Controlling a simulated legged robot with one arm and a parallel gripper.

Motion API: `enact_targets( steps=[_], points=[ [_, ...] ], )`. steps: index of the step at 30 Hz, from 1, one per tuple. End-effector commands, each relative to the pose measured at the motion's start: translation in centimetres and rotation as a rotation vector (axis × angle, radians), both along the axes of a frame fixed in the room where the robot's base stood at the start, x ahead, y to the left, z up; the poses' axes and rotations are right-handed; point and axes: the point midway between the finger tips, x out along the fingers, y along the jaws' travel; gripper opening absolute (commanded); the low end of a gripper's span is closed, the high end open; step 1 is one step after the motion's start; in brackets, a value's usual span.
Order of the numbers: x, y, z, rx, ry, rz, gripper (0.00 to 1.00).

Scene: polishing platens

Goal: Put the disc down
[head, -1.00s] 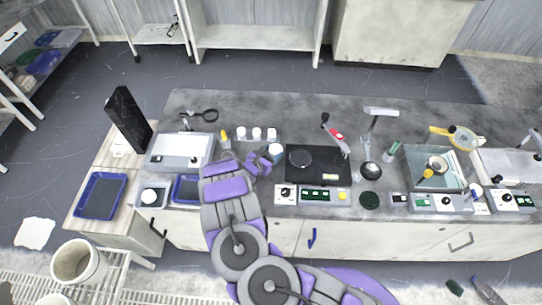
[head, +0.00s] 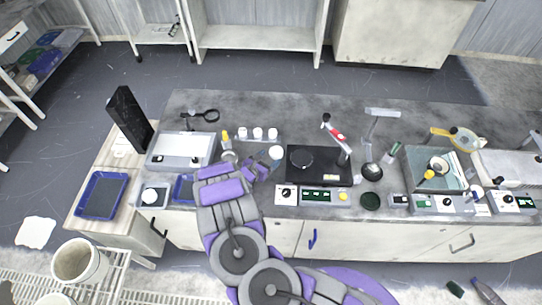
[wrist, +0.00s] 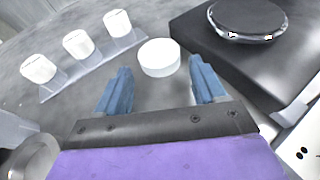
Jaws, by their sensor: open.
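A white disc (head: 276,152) lies flat on the grey bench, left of the black polishing unit. In the wrist view the disc (wrist: 159,57) sits just past my blue fingertips, with a visible gap on either side. My gripper (wrist: 160,78) is open and holds nothing. In the head view my gripper (head: 262,166) is low over the bench, just in front of the disc and to its left.
The black polishing unit (head: 330,168) with a round platen (wrist: 247,18) stands close on the right. Several white cylinders (wrist: 76,44) stand in a clear rack behind left. A metal cup (head: 228,156) is left of my gripper. A blue tray (head: 102,214) lies farther left.

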Motion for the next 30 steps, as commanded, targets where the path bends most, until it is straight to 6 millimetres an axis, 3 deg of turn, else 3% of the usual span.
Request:
enact_targets(
  steps=[7,15,26,30],
  points=[
    [-4.1,2.9,1.8,0.001,0.002,0.002,0.7],
    [-6.6,4.6,3.0,0.002,-0.001,0.001,0.7],
    [-6.8,5.0,3.1,0.004,0.016,0.011,0.7],
    [-6.1,7.5,3.4,0.025,0.132,0.107,0.7]
  ],
)
